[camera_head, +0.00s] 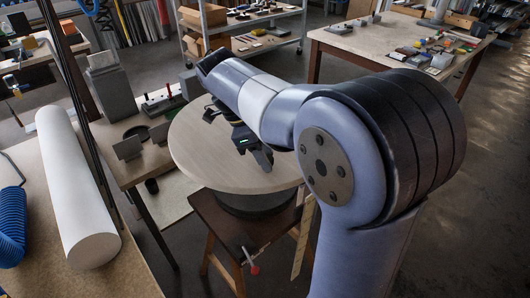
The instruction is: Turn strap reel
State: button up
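A large round disc with a pale wood top (200,160), which looks like the strap reel, lies flat on a thick dark round base. It rests on a brown wooden stool (235,235). My gripper (260,160) is over the right half of the disc, pointing down, with a small green light on its body. One dark finger shows close to the disc's surface. I cannot tell whether it touches. My arm hides the disc's back right part and much of the gripper, so its opening is unclear.
A low bench (145,165) with dark blocks stands close to the disc's left. A long white roll (75,195) and a blue coiled hose (11,225) lie on the near left table. A shelf and a tool table (370,45) stand behind. Floor at the right is clear.

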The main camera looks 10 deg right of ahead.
jog(key=shift+o, duration=1.2)
jog(key=shift+r, duration=0.1)
jog(key=v, duration=1)
jog(key=shift+a+r, duration=0.15)
jog(key=shift+r, duration=0.1)
jog(key=shift+f, duration=0.1)
jog(key=x, duration=1)
jog(key=shift+d+f, duration=0.25)
jog(key=shift+f, duration=0.05)
jog(key=shift+d, duration=0.1)
